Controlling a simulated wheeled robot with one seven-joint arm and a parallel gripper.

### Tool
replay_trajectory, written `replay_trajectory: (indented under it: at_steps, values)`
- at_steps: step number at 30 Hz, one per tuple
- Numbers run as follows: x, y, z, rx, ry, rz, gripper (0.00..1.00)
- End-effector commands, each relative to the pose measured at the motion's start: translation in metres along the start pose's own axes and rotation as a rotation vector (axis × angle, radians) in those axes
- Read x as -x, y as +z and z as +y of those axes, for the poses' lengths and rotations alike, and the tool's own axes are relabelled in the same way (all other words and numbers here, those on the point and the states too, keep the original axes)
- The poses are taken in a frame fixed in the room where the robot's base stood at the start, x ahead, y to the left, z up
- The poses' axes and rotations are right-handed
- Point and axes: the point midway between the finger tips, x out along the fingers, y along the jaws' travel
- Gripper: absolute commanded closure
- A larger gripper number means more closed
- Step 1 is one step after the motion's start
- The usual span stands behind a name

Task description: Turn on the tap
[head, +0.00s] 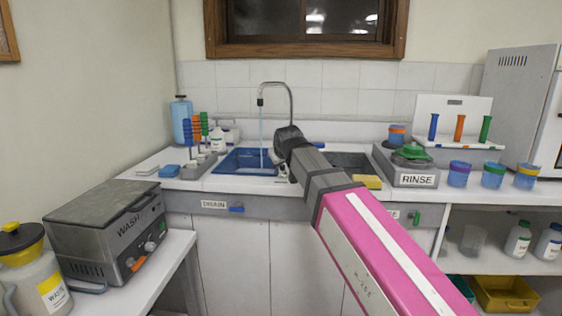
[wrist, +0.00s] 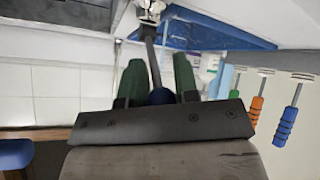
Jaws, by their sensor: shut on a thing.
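The tap has a tall curved grey spout (head: 290,100) behind the blue sink (head: 232,162). A thin stream of water (head: 261,135) falls from it into the sink. My gripper (head: 282,168) is at the tap's base, at the sink's right side; my wrist hides much of the base in the head view. In the wrist view, my gripper's two green fingers (wrist: 158,75) are on either side of the tap's lever, a dark rod (wrist: 150,48) with a blue end (wrist: 161,97). The gripper is shut on this lever.
A second basin (head: 347,160), a yellow sponge (head: 368,181) and the RINSE unit (head: 410,178) lie to the right.

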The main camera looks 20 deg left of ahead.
Motion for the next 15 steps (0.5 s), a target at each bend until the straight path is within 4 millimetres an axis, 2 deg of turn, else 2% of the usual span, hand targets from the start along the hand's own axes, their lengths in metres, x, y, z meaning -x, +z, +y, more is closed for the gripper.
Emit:
replay_trajectory:
  at_steps: [2, 3, 5, 15]
  values:
    - [-0.0009, 0.0012, -0.0014, -0.001, -0.004, -0.006, 1.00]
    - [-0.0009, 0.0011, -0.0014, -0.001, -0.004, -0.006, 0.68]
    - [-0.0008, 0.0010, -0.0012, 0.000, -0.003, -0.005, 0.50]
    - [0.0018, 0.0003, -0.0004, 0.000, -0.001, -0.001, 0.50]
